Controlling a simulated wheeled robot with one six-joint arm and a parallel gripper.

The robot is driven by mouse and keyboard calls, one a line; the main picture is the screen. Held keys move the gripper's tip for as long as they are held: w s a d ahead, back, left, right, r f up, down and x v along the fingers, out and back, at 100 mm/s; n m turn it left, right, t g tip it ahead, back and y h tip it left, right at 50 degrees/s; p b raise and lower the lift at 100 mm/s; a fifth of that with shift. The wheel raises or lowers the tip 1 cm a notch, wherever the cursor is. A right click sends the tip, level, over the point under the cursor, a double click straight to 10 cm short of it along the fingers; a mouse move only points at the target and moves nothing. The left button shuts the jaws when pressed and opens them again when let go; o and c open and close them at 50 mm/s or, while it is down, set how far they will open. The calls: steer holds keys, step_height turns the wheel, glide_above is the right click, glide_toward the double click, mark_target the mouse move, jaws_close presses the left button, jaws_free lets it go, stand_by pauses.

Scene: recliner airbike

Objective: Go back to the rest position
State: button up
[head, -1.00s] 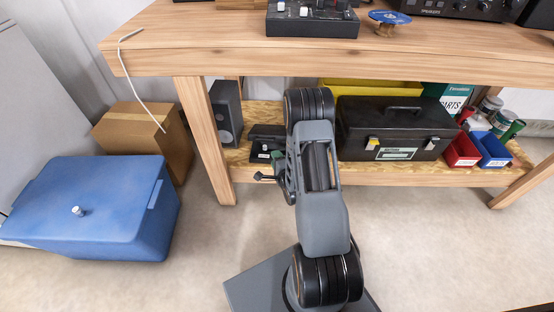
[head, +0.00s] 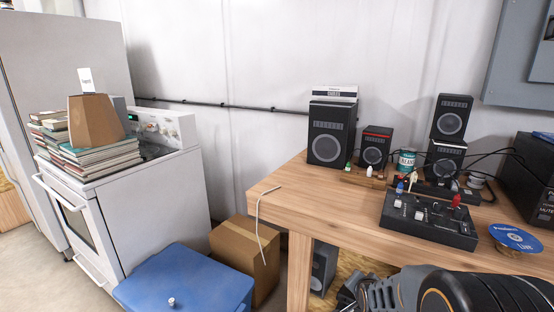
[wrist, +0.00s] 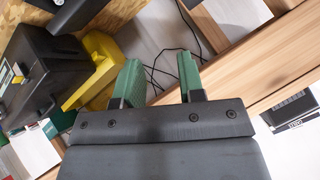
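My gripper (wrist: 158,82) shows in the wrist view as two green fingers standing apart with nothing between them. Beyond the fingertips are a pale floor or wall and thin black cables. In the head view my arm enters at the bottom right, in front of the wooden workbench (head: 345,215); the gripper's fingers are not visible there. The workbench edge also shows in the wrist view (wrist: 275,70), to the right of the fingers.
A mixer box (head: 430,220), a blue disc (head: 515,237) and several black speakers (head: 332,135) stand on the bench. A blue bin (head: 190,280) and cardboard box (head: 240,250) are left of it. In the wrist view, a black toolbox (wrist: 35,65) and yellow bin (wrist: 98,65) lie left.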

steer(key=s+a+r+n+g+p, duration=0.3)
steer(key=s+r+n+p, duration=0.2)
steer(key=s+r, duration=0.4)
steer(key=s+a+r+n+g+y+p, duration=0.1)
steer(key=s+a+r+n+g+p, duration=0.2)
steer(key=r, duration=1.1)
steer(key=s+a+n+p, duration=0.1)
steer(key=s+p, duration=0.2)
steer(key=s, duration=0.3)
steer(key=shift+a+r+n, duration=0.2)
steer(key=shift+r+n, duration=0.05)
steer(key=shift+n, duration=0.15)
steer(key=shift+c, duration=0.4)
